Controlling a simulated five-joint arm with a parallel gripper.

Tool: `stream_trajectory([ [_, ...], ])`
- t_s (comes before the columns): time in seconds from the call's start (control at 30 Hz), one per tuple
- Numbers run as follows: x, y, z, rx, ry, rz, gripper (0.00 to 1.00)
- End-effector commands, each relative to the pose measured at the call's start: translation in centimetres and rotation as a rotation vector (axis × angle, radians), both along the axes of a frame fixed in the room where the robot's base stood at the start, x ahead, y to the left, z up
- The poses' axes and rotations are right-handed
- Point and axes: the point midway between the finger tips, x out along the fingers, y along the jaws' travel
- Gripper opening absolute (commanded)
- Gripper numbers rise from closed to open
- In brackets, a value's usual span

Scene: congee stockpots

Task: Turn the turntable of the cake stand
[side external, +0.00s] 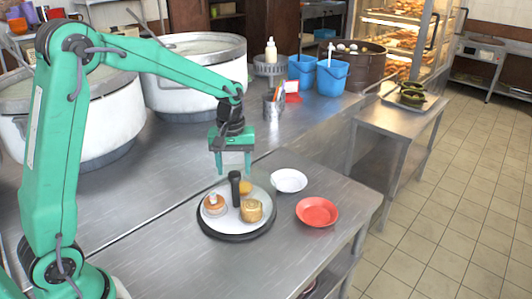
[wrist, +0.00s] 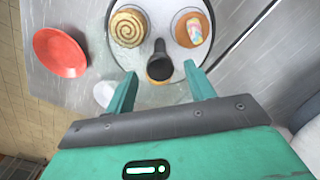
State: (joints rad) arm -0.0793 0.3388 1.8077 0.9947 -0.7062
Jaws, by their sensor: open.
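The cake stand's turntable (side external: 236,226) is a round white plate on a dark base, on the steel table in the side external view. A black upright handle (side external: 235,188) rises from it. Around the handle sit a rolled pastry (side external: 251,211), a topped pastry (side external: 214,204) and a partly hidden orange-yellow piece (side external: 245,187). My gripper (side external: 234,171) is open and points down just above the handle. In the wrist view the handle (wrist: 158,63) shows between my fingertips (wrist: 159,70), with clear space on both sides. I see no contact.
A white dish (side external: 289,180) and a red dish (side external: 317,212) lie right of the stand, near the table edge. Large white stockpots (side external: 195,80) stand behind. Blue buckets (side external: 332,78) and a utensil holder (side external: 272,105) stand farther back. The front table is mostly clear.

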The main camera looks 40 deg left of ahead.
Motion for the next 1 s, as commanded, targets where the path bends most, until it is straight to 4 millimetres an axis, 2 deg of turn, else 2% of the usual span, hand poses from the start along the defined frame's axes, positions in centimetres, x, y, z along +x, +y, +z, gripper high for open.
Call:
stream_trajectory([
  [0.2, -0.03, 0.0, -1.38, -0.001, 0.001, 0.0, 0.54],
  [0.5, -0.03, 0.0, -1.52, 0.0, 0.0, 0.0, 0.54],
  [0.77, -0.03, 0.0, -1.5, 0.0, 0.0, 0.0, 0.03],
  [0.8, -0.03, 0.0, -1.5, 0.0, 0.0, 0.0, 0.0],
  [1.0, -0.03, 0.0, -1.49, 0.0, 0.0, -0.003, 0.0],
])
